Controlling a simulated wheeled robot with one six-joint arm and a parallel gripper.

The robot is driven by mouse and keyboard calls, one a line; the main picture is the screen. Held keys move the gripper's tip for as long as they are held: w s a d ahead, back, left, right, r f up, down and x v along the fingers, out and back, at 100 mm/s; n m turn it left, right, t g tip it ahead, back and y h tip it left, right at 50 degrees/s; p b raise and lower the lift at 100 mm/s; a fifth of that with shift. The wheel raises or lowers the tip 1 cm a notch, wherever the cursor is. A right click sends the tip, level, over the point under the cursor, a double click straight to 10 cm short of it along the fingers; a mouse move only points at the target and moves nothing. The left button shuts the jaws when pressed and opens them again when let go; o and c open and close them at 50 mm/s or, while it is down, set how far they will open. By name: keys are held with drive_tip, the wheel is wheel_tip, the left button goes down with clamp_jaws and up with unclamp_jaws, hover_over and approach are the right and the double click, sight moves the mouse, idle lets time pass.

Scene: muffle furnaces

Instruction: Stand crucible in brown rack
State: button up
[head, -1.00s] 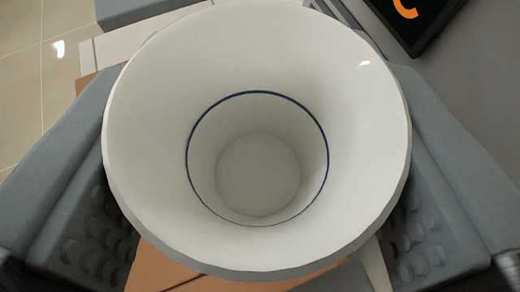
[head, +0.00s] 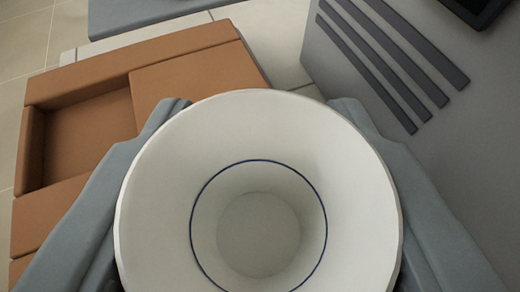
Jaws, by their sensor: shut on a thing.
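A white crucible (head: 258,120) with a blue ring inside fills the lower middle of the head view, seen from above into its empty bowl. My gripper (head: 258,235) is shut on it, with one grey finger on each side. The brown rack (head: 190,85) lies beyond the crucible, to the upper left. A square recess (head: 88,135) in the rack is open and empty, left of the crucible. The crucible and my fingers hide part of the rack. I cannot tell how high the crucible is above it.
A grey furnace body (head: 430,140) with dark vent slots (head: 385,60) stands close on the right. A pale surface (head: 262,45) lies behind the rack. A grey block (head: 140,12) is at the top. Tiled floor (head: 25,60) shows at the far left.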

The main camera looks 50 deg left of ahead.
drive_tip(key=shift+f, duration=0.25)
drive_tip(key=o, duration=1)
drive_tip(key=shift+f, duration=0.1)
drive_tip(key=shift+f, duration=0.1)
drive_tip(key=shift+s+d+r, duration=0.15)
drive_tip(key=shift+s+r, duration=0.05)
drive_tip(key=shift+r, duration=0.15)
drive_tip(key=v, duration=1.1)
drive_tip(key=shift+s+d+r, duration=0.1)
drive_tip(key=shift+d+r, duration=0.1)
drive_tip(key=shift+r, duration=0.05)
